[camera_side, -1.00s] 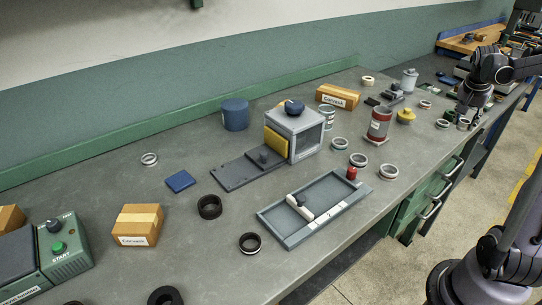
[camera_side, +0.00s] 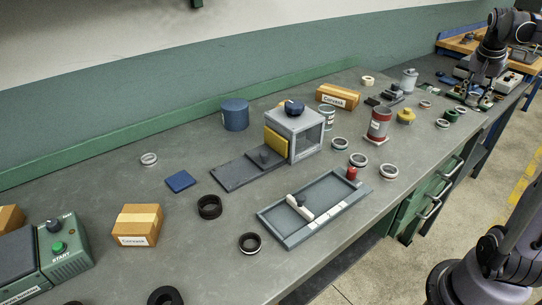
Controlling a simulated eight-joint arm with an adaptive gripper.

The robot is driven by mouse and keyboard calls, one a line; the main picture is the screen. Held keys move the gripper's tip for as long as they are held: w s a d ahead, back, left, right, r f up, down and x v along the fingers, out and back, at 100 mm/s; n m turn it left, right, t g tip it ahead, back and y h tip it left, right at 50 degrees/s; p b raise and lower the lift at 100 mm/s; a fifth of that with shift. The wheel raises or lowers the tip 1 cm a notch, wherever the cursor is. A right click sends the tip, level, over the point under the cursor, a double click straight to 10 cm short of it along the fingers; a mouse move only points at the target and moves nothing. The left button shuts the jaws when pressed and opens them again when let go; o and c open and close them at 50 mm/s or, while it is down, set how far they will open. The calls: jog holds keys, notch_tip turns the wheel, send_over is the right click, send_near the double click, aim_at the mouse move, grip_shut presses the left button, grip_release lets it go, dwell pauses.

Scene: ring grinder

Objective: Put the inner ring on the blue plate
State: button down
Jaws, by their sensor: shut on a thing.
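The blue plate (camera_side: 181,181) is a small flat blue square on the left part of the bench, with nothing on it. My gripper (camera_side: 480,101) is at the far right end of the bench, well away from the plate. It is shut on a small ring, which is hardly visible at this distance. Several other rings lie on the bench, among them a pale ring (camera_side: 149,159) behind the blue plate and a metal ring (camera_side: 442,123) left of my gripper. I cannot tell by sight which of the rings is an inner ring.
Between my gripper and the plate stand a grey box fixture (camera_side: 309,137), a red-grey cylinder (camera_side: 379,124), a blue cylinder (camera_side: 235,115) and a carton (camera_side: 338,96). A shallow tray (camera_side: 275,212) lies at the front edge. Dark rings (camera_side: 209,207) lie near the plate.

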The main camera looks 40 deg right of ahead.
jog(key=w+a+n+t, duration=0.1)
jog(key=w+a+n, duration=0.3)
jog(key=w, duration=0.5)
jog(key=w+a+n+t, duration=0.1)
jog(key=w+a, duration=0.5)
jog(key=w, duration=0.3)
jog(key=w+a+n+y, duration=0.1)
jog(key=w+a+n, duration=0.2)
jog(key=w+a, duration=0.3)
jog(key=w+a+n+t+y, duration=0.1)
jog(key=w+a, duration=0.6)
jog(key=a, duration=0.9)
jog(key=w+a+n+y, duration=0.1)
jog(key=w+a+n, duration=0.3)
jog(key=a, duration=0.6)
jog(key=shift+w+a+r+n+t, duration=0.1)
jog(key=shift+w+a+n+t, duration=0.1)
jog(key=shift+w, duration=0.4)
jog(key=shift+w+a+r+n+t, duration=0.1)
jog(key=shift+w+a, duration=0.1)
jog(key=shift+w, duration=0.35)
jog(key=a+n+y, duration=0.2)
jog(key=a+n, duration=0.2)
jog(key=a, duration=1.5)
send_over(178, 178)
jog(key=s, duration=0.2)
jog(key=f, duration=1.2)
jog(key=shift+w+d+f, duration=0.15)
jog(key=shift+w+f, duration=0.1)
jog(key=shift+f, duration=2.05)
